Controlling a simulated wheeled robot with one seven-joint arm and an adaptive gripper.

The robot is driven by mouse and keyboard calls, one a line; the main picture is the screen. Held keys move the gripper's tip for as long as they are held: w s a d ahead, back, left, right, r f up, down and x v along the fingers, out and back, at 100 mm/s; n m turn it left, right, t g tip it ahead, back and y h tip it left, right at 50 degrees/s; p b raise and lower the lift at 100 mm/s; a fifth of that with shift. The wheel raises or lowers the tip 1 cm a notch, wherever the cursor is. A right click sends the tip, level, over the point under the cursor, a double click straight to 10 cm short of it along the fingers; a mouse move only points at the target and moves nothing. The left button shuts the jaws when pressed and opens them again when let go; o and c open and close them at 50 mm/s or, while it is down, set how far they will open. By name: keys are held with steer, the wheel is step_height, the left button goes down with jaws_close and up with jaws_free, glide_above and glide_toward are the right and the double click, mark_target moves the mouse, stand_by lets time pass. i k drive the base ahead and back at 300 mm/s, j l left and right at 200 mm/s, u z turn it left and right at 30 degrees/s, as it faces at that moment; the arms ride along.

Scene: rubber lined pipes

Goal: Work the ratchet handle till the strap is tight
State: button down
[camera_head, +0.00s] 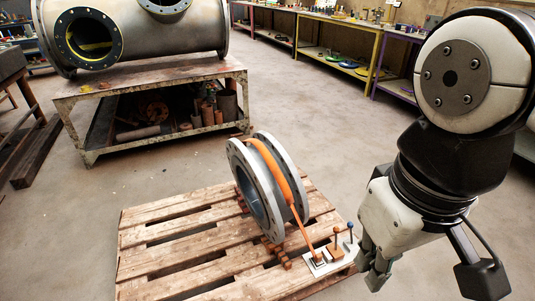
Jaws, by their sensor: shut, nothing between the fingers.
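A short flanged pipe (262,200) stands on its rim on a wooden pallet (150,262). An orange strap (297,205) runs over the top of the pipe and down its right side to a small metal plate (345,246) at the pallet's right edge. I cannot tell how taut the strap is. My gripper (372,282) points down just right of the plate, shut and empty, apart from the levers.
Small wooden chocks (279,256) sit by the pipe's foot. A metal workbench (75,103) with a large flanged pipe (150,38) stands behind left. Long benches (330,28) line the back. The concrete floor (320,125) between is clear.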

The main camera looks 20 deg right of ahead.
mark_target(336, 229)
steer(key=z, duration=0.7)
steer(key=j+z, duration=0.1)
steer(key=j, duration=0.25)
steer(key=i+j+u, duration=0.15)
steer(key=i, duration=0.2)
steer(key=i+j+u, duration=0.15)
steer(key=i, duration=0.2)
